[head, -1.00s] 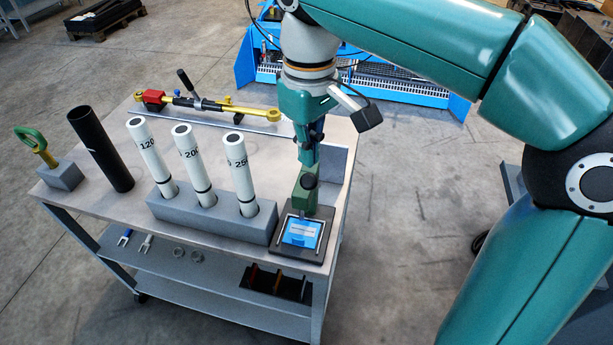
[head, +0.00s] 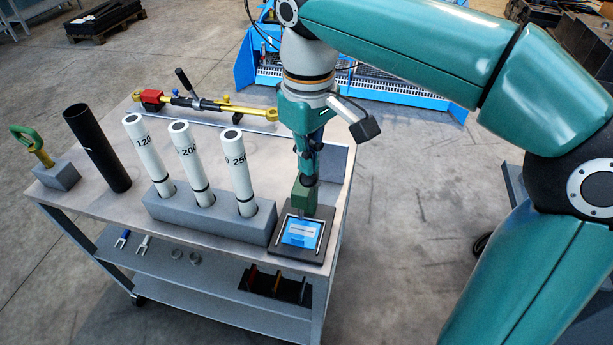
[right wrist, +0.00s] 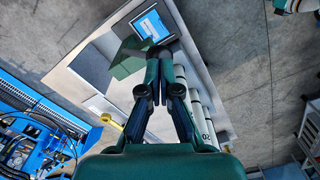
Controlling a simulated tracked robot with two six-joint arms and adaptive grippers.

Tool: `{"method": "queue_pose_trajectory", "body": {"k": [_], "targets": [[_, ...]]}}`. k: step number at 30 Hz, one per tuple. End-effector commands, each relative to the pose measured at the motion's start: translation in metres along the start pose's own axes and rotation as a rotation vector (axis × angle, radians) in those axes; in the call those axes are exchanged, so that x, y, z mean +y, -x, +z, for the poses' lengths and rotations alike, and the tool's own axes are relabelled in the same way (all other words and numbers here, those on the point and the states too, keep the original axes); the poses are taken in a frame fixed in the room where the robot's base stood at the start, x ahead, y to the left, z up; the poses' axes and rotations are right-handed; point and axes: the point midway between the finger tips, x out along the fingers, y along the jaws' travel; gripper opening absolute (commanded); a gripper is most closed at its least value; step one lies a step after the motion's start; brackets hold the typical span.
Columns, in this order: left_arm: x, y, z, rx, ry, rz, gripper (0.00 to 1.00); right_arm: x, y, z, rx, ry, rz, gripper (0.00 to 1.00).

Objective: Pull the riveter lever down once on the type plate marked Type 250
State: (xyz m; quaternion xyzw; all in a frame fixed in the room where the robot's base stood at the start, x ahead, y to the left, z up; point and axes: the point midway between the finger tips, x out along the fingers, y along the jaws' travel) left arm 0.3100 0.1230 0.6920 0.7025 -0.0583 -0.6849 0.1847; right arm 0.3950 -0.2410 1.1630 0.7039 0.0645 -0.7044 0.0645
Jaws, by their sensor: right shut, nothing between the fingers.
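The riveter (head: 304,198) is a green block body standing at the right front of the cart top; it also shows in the right wrist view (right wrist: 126,62). In front of it, a blue type plate (head: 301,233) with a pale label lies in a dark fixture (head: 262,250); its marking is too small to read. My right gripper (head: 307,176) points down, shut and empty, at the top of the riveter. In the right wrist view its fingertips (right wrist: 160,50) are beside a dark end piece. The lever is mostly hidden, and contact is unclear. My left gripper is out of view.
A grey block (head: 210,218) holding white tubes (head: 192,165) marked 120, 200 and 250 stands left of the fixture. A black tube (head: 97,148), a green-ringed tool (head: 33,143) and a yellow-red bar tool (head: 205,104) are on the cart (head: 125,214).

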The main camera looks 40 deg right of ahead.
Motion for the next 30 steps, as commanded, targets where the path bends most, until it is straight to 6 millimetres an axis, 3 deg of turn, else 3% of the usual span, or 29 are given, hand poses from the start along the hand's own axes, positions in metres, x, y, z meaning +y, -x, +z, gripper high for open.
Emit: {"method": "queue_pose_trajectory", "body": {"k": [30], "targets": [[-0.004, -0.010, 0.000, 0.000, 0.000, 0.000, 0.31, -0.011, -0.012, 0.006, 0.001, 0.001, 0.000, 0.00]]}}
